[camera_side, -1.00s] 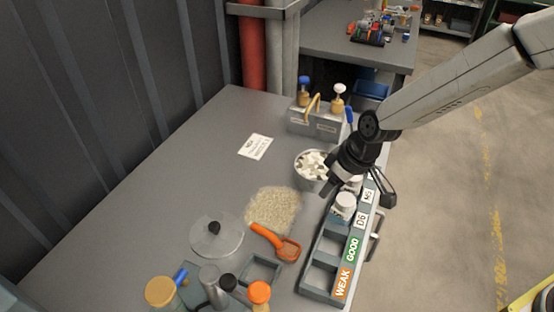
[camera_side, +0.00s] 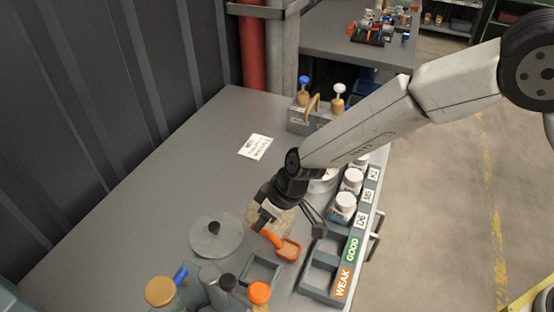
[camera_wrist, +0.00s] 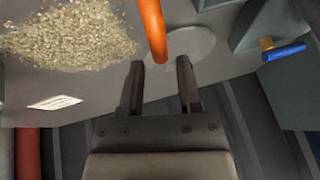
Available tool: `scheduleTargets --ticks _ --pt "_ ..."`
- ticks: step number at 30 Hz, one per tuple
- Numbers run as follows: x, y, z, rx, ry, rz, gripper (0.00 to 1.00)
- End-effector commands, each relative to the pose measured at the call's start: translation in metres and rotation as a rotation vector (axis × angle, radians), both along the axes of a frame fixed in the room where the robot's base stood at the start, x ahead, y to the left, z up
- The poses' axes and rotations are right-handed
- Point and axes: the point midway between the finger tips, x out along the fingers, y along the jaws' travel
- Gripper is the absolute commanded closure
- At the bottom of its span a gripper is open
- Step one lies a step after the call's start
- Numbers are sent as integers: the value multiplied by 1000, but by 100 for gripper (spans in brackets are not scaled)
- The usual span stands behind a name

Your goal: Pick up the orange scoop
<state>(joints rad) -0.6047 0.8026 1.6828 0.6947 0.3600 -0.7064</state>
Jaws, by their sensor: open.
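The orange scoop (camera_side: 289,252) lies on the table beside the pile of pale granules, its handle pointing back left. My gripper (camera_side: 287,220) is just above the handle end in the side view, pointing down, and partly covers the granules. In the wrist view, the orange handle (camera_wrist: 151,26) comes down from the top edge, and its end lies in line with the gap between the fingertips of my gripper (camera_wrist: 160,68). The fingers are apart with nothing between them gripped. The scoop's head is out of the wrist view.
The granule pile (camera_wrist: 75,35) is left of the handle. A clear round lid (camera_side: 212,240) lies to the left. A rack (camera_side: 318,285) with white-capped jars and WEAK and GOOD labels stands at right. The table's back left is clear.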

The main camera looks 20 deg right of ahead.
Motion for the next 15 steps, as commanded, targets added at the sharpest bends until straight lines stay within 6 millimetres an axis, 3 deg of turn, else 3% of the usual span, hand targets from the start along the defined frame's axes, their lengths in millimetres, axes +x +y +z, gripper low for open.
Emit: scheduleTargets --ticks 15 --pt "3 6 -15 -1 0 -1 56"
